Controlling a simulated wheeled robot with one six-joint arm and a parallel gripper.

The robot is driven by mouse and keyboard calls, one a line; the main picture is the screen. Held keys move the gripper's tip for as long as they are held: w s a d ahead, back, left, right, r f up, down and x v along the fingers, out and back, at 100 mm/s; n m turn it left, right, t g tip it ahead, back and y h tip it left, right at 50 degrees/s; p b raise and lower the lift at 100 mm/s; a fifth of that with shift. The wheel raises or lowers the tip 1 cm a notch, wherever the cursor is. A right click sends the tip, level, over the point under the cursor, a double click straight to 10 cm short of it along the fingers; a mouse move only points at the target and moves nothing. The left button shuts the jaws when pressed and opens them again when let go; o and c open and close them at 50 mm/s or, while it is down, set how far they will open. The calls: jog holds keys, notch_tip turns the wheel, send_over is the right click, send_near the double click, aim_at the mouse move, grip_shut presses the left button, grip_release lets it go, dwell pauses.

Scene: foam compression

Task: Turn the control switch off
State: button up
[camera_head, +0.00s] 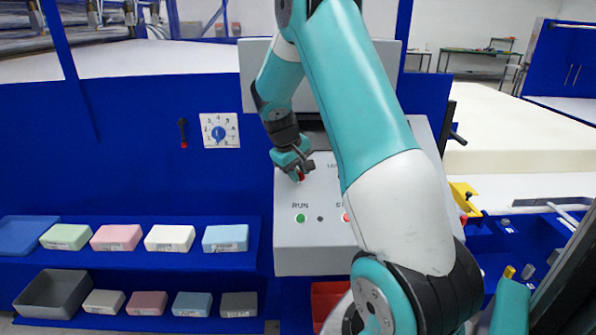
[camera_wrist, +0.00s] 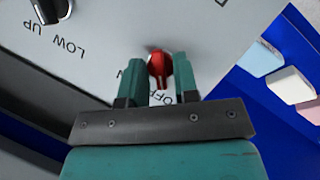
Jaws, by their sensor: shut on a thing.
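The control switch is a red rotary knob on the light grey panel. In the wrist view the red knob (camera_wrist: 157,66) stands between the two teal fingers of my gripper (camera_wrist: 160,78), beside partly covered lettering that seems to read "OFF". In the head view the red knob (camera_head: 300,176) shows just under my gripper (camera_head: 297,168), at the panel's upper left. My gripper is shut on the knob. The knob's lower part and the lettering around it are partly hidden by the fingers.
A black knob (camera_wrist: 52,8) marked "LOW UP" sits on the same panel. A green RUN button (camera_head: 300,218) and a red button (camera_head: 346,218) are lower on the panel. Foam blocks (camera_head: 117,237) lie on blue shelves at left. My arm hides the panel's right part.

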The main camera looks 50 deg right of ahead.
dwell(0.4)
jog(key=o, duration=0.6)
jog(key=shift+w+a+r, duration=0.1)
jog(key=shift+a+r, duration=0.05)
jog(key=shift+r, duration=0.35)
jog(key=b+v, duration=0.2)
jog(key=v, duration=1.4)
jog(key=shift+a+r, duration=0.1)
jog(key=shift+a, duration=0.05)
